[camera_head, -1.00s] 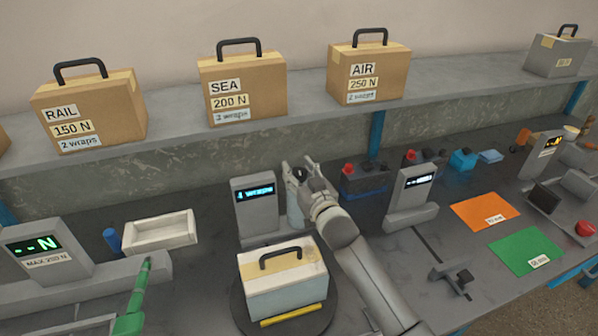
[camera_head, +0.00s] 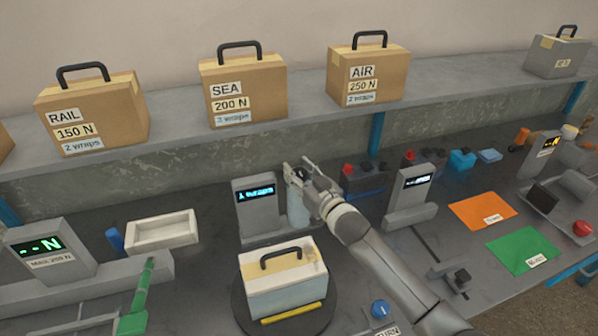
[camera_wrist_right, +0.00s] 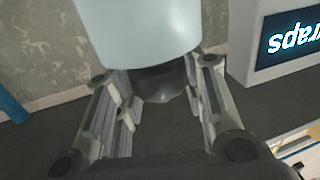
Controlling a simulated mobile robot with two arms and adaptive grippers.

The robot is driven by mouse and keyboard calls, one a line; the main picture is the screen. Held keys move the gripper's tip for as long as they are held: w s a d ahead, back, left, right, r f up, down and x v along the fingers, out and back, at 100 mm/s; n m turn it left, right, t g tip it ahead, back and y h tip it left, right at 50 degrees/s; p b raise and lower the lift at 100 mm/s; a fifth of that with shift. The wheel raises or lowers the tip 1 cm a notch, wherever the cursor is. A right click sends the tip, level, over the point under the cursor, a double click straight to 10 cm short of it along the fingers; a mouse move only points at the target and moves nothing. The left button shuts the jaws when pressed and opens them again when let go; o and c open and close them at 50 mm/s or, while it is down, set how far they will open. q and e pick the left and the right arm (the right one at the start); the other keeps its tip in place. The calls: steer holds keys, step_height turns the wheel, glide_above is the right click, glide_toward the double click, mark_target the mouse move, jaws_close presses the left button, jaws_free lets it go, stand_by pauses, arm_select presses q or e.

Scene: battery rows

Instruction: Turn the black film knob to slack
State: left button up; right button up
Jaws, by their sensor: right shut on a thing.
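The black film knob (camera_wrist_right: 160,82) sits at the end of a pale film roll (camera_wrist_right: 140,30). In the head view the knob (camera_head: 298,174) is small and partly covered by my fingers, and the pale roll (camera_head: 298,212) stands upright below it. My right gripper (camera_head: 300,170) is shut on the knob, with fingers on both sides of it in the wrist view (camera_wrist_right: 160,95). The knob's marking or setting cannot be read. My left gripper is not in view.
Left of the roll stands a grey post (camera_head: 256,205) with a lit wraps display. In front, a pale battery case (camera_head: 285,285) sits on a dark turntable (camera_head: 318,318), beside a blue button (camera_head: 380,309). Labelled cases line the shelf (camera_head: 310,98).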

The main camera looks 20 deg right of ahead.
steer(key=o, duration=1)
steer(key=shift+o, duration=0.2)
steer(key=shift+s, duration=0.3)
steer(key=v, duration=1.1)
steer(key=shift+s, duration=0.2)
steer(key=shift+d, duration=0.1)
